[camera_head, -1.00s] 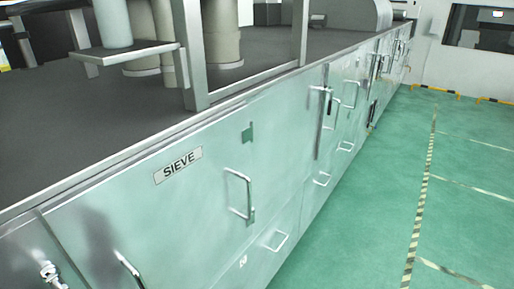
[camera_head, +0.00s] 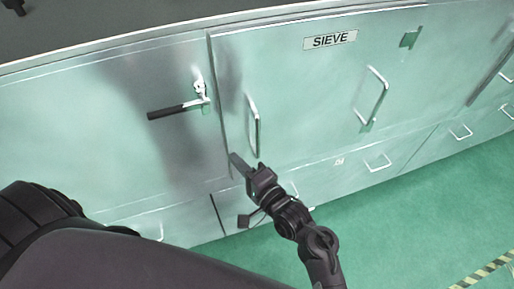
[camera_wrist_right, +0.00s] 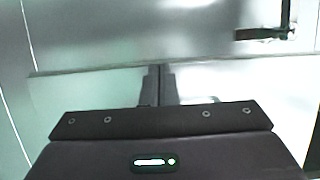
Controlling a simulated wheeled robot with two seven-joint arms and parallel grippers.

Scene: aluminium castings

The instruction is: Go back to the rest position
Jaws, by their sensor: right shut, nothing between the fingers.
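My right gripper (camera_head: 238,164) reaches up from the bottom of the head view, in front of the pale green cabinet. It is shut, with nothing between its fingers. In the right wrist view its dark fingers (camera_wrist_right: 158,84) lie side by side, facing the cabinet front. In the head view it appears just below the left bar handle (camera_head: 253,125) of the SIEVE door; I cannot tell whether it touches the door. My left gripper is not in view.
The cabinet door (camera_head: 300,85) carries a SIEVE label (camera_head: 330,40) and another bar handle (camera_head: 378,97). A black-gripped lever (camera_head: 178,109) sticks out to the left and also shows in the wrist view (camera_wrist_right: 262,34). Green floor (camera_head: 400,230) at the lower right is clear.

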